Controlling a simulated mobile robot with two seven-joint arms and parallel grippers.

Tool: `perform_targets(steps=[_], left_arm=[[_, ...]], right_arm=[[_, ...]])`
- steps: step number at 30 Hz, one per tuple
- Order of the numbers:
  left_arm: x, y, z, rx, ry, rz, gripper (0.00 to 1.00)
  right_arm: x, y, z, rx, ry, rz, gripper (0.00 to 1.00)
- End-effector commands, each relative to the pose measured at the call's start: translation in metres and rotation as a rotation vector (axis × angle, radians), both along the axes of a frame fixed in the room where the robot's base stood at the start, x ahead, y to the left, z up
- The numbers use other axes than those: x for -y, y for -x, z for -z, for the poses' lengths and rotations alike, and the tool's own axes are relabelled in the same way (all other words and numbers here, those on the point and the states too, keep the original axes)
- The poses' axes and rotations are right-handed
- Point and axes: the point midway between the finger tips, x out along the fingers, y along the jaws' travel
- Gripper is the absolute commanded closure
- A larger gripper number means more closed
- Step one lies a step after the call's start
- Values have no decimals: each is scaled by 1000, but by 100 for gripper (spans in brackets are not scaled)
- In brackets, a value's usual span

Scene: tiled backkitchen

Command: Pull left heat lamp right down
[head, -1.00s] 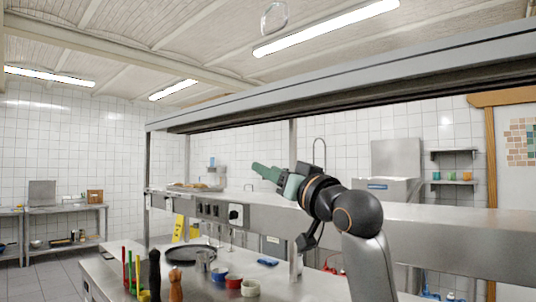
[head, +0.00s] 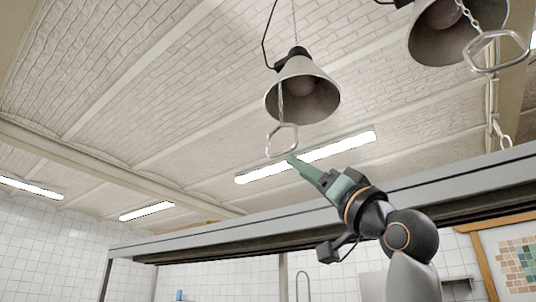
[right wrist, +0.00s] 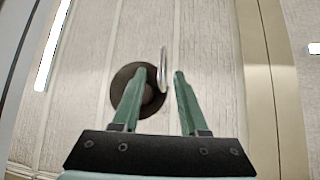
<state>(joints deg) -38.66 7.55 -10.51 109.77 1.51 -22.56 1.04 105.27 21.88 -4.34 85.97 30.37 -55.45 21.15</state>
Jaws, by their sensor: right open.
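The left heat lamp (head: 302,88) is a grey cone-shaped shade hanging from the ceiling, its opening facing down. A metal pull ring (head: 282,142) hangs below it. My right gripper (head: 291,160) points up and left, with its green fingertips at the lower edge of the ring. In the right wrist view the gripper (right wrist: 160,71) is open. The ring (right wrist: 163,70) shows nearly edge-on between the fingertips, closer to the right finger, and the lamp's round shade (right wrist: 126,80) is behind the left finger. Contact cannot be told. My left gripper is not in view.
A second heat lamp (head: 437,38) hangs at the upper right with its own chain and ring (head: 498,52). A long metal overshelf (head: 220,238) runs below my gripper. Ceiling lights (head: 340,147) are behind the ring. The air left of the lamp is clear.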

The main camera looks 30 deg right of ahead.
Motion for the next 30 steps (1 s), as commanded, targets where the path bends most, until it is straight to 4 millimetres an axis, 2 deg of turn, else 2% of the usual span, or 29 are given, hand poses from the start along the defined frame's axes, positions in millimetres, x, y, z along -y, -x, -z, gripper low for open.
perform_targets(steps=[1, 9, 15, 21, 30], left_arm=[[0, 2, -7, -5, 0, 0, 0], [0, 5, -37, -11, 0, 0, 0], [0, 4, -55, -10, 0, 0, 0], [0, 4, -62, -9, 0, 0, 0], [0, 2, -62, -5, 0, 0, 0]], right_arm=[[-2, -5, -10, -1, 0, -2, 57], [-10, -45, -50, -3, 0, -3, 57], [-14, -69, -72, -2, 0, -1, 57], [-17, -79, -79, 1, 1, 0, 57], [-17, -81, -79, 1, 1, 0, 57]])
